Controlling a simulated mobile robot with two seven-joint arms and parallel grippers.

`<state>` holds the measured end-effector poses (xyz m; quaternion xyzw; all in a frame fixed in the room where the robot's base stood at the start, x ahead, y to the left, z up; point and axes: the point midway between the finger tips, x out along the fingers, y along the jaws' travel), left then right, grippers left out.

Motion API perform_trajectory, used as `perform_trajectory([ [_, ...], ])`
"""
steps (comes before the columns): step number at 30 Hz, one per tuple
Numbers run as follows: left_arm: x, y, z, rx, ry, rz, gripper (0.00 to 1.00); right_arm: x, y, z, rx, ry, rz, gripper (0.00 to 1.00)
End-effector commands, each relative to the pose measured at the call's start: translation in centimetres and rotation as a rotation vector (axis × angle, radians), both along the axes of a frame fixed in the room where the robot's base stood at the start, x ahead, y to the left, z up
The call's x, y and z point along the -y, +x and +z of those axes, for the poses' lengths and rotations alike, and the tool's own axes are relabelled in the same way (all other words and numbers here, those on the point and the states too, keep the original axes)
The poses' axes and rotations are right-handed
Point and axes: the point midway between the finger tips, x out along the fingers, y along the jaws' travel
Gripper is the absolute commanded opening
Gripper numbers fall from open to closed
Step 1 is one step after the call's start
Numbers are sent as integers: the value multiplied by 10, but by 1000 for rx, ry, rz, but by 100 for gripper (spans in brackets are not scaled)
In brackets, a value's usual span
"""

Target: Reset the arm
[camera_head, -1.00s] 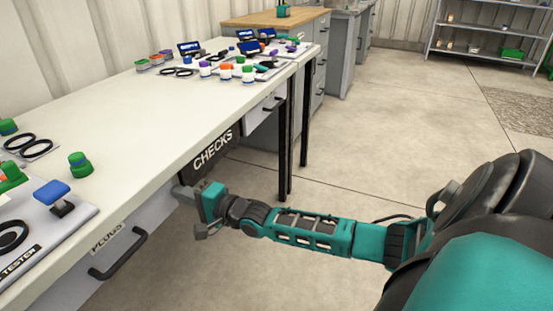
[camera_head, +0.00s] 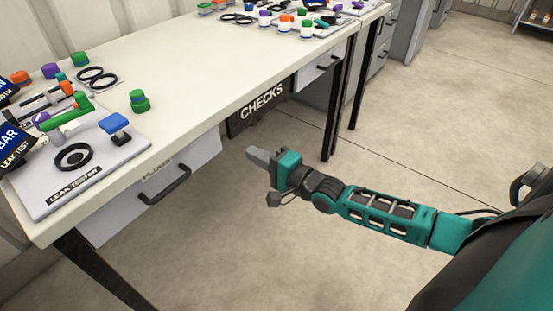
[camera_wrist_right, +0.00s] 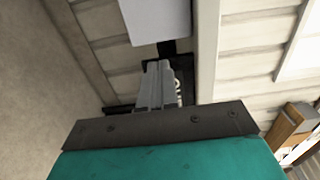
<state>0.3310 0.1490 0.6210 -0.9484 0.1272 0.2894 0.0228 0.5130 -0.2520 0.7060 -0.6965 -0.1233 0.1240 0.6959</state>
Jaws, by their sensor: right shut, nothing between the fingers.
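My right arm reaches in from the right in the head view, below table height and in front of the bench. My right gripper (camera_head: 258,156) is shut and empty, clear of the bench edge and of the drawer. In the right wrist view its fingers (camera_wrist_right: 155,85) lie together, with nothing between them. My left gripper is not in view.
The white bench (camera_head: 190,85) carries a leak tester (camera_head: 75,200) and a green-capped plug (camera_head: 139,101). Below it are the PLUGS drawer (camera_head: 150,190) with a black handle and a dark CHECKS bin (camera_head: 258,108). Open floor lies in front.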

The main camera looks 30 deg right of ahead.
Motion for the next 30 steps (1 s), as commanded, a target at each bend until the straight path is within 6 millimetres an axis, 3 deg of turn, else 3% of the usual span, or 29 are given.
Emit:
perform_trajectory([
  [7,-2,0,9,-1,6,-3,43,13,-35,0,-2,-2,0,0],
  [18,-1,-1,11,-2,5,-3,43,13,-45,-2,-1,-13,3,0],
  [23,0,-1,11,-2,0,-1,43,-19,-64,-19,-5,-183,37,0],
  [30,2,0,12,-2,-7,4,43,-87,-119,-52,21,-768,157,0],
])
